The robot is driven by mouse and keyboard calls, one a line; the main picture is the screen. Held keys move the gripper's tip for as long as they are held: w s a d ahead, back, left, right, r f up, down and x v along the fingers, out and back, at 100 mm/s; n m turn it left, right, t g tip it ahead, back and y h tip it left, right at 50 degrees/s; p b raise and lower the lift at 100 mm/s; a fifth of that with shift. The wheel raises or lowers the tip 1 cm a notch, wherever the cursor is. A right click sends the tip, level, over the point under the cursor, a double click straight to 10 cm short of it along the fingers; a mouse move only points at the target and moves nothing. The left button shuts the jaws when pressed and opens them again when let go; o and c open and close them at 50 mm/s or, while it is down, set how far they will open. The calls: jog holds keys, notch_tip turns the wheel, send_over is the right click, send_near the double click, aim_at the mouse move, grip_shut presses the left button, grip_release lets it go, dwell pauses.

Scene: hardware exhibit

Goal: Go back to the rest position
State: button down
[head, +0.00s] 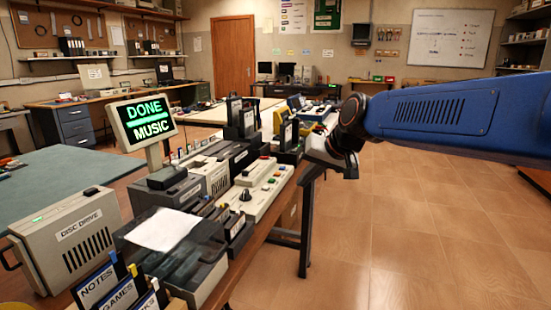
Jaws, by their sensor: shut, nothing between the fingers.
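My blue arm reaches in from the right side of the head view. My gripper (335,157), at its dark and pale end, hangs beside the right edge of the exhibit table, close to the devices at its far end. The fingers are small and partly hidden, and they are shut with nothing seen between them. A small monitor (146,121) on the table shows "DONE" and "MUSIC" in green and white.
A disc drive box (75,238) and labelled cartridges (99,287) stand at the near left of the table. A beige control panel (262,192) with buttons lies mid-table. The tiled floor (430,235) to the right is clear.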

jog(key=s+d+f+h, duration=0.1)
jog(key=s+d+f, duration=0.4)
jog(key=s, duration=0.5)
jog(key=s+d+f+g+h, duration=0.1)
jog(key=s+d+f+h, duration=0.1)
jog(key=s+d+f, duration=0.3)
jog(key=s+d+f+h, duration=0.2)
jog(key=s+d+f, duration=0.4)
jog(key=s+d, duration=0.5)
jog(key=s, duration=0.4)
jog(key=shift+d, duration=0.1)
dwell(0.4)
